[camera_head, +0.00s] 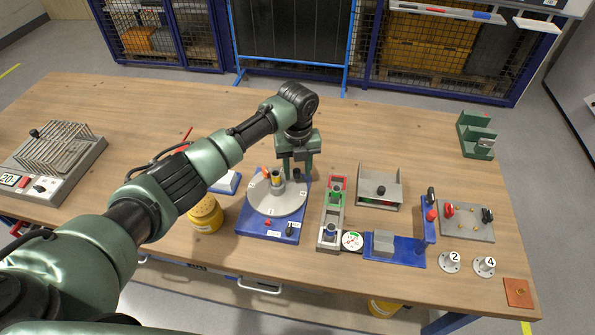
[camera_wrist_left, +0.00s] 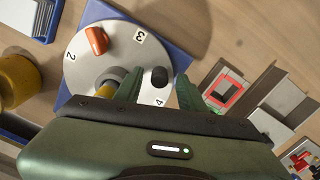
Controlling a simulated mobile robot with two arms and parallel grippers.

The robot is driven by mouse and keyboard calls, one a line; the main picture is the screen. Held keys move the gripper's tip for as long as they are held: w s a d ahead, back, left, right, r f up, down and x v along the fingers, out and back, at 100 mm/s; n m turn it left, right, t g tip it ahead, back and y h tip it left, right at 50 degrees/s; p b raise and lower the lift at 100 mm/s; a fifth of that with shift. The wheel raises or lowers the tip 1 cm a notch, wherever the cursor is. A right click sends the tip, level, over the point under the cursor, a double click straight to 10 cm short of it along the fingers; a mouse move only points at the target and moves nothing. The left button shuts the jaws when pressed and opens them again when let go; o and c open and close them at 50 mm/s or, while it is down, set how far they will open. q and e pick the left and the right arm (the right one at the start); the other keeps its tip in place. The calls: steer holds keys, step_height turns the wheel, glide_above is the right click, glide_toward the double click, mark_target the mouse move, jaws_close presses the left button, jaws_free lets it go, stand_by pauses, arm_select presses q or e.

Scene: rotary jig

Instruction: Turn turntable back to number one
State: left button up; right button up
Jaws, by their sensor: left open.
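The turntable is a round grey disc (camera_head: 262,205) on a blue base (camera_head: 250,228). In the left wrist view the disc (camera_wrist_left: 120,40) shows the numbers 2, 3 and 4; the number one is not visible. An orange piece (camera_wrist_left: 97,40) stands on the disc near its rim. A grey hub with a yellow piece is at the centre, partly hidden by my gripper. A black knob (camera_wrist_left: 159,76) stands near the rim. My left gripper (camera_head: 297,174) is over the disc's far right side, open, its fingers on either side of the knob. Contact cannot be told. My right gripper is not in view.
A yellow container (camera_head: 206,215) stands left of the base. A grey and green fixture (camera_head: 331,215) stands close on the right. A grey bracket (camera_head: 380,190) and a blue fixture (camera_head: 405,250) are further right. The table's back area is mostly clear.

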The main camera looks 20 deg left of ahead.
arm_select(q)
step_height(320, 180, up, 7)
steer(key=shift+r+b, duration=0.1)
steer(key=shift+b, duration=0.65)
